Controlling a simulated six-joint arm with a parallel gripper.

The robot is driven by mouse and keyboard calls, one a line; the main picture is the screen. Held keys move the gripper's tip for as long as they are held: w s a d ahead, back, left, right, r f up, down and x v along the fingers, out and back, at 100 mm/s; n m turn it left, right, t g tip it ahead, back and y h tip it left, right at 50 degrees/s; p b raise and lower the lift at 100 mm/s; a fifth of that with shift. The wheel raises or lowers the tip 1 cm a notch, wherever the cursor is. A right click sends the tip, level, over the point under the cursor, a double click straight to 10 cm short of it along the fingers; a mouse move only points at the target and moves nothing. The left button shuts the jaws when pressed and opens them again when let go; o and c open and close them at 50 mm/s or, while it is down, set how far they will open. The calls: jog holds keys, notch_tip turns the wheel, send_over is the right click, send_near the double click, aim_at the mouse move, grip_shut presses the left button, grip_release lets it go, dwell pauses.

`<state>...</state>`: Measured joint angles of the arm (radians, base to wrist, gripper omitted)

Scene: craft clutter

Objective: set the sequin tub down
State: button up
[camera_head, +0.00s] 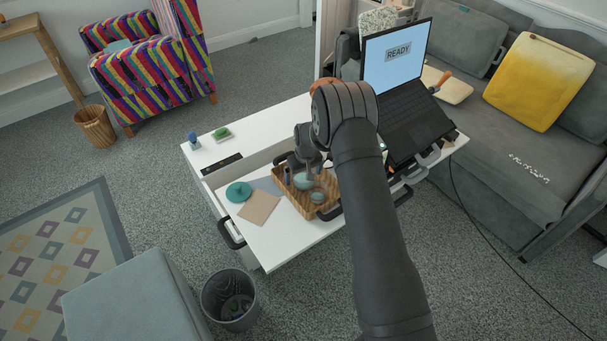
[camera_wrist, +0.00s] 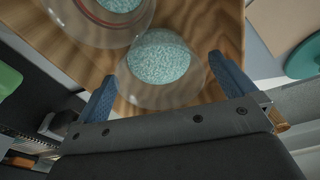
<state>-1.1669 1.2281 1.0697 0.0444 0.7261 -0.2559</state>
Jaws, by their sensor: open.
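A clear tub with pale teal sequins (camera_wrist: 160,62) sits on the wooden tray (camera_wrist: 215,40), between the fingers of my gripper (camera_wrist: 163,78) in the wrist view. The fingers are open, one on each side of the tub; I cannot tell whether either touches it. A second clear round container with teal contents and a reddish ring (camera_wrist: 100,14) stands close beside it at the upper left, cut by the frame edge. In the head view my gripper (camera_head: 304,163) reaches down over the tray (camera_head: 291,196), close above the clear containers there.
The tray lies on a white drawer surface beside a tan sheet (camera_head: 259,207) and a teal disc (camera_head: 238,191). A laptop (camera_head: 414,112) reading READY stands to the right. A green item (camera_head: 222,133) and a small blue item (camera_head: 193,139) are on the white top.

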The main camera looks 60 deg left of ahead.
notch_tip(320, 180, up, 12)
jog(key=d, duration=0.1)
jog(key=shift+d, duration=0.25)
jog(key=shift+s, duration=0.1)
jog(key=f, duration=0.4)
jog(key=a+f, duration=0.1)
jog(key=f, duration=0.7)
jog(key=shift+a+f, duration=0.2)
jog(key=shift+f, duration=0.05)
notch_tip(320, 180, up, 3)
jog(key=shift+r, duration=0.65)
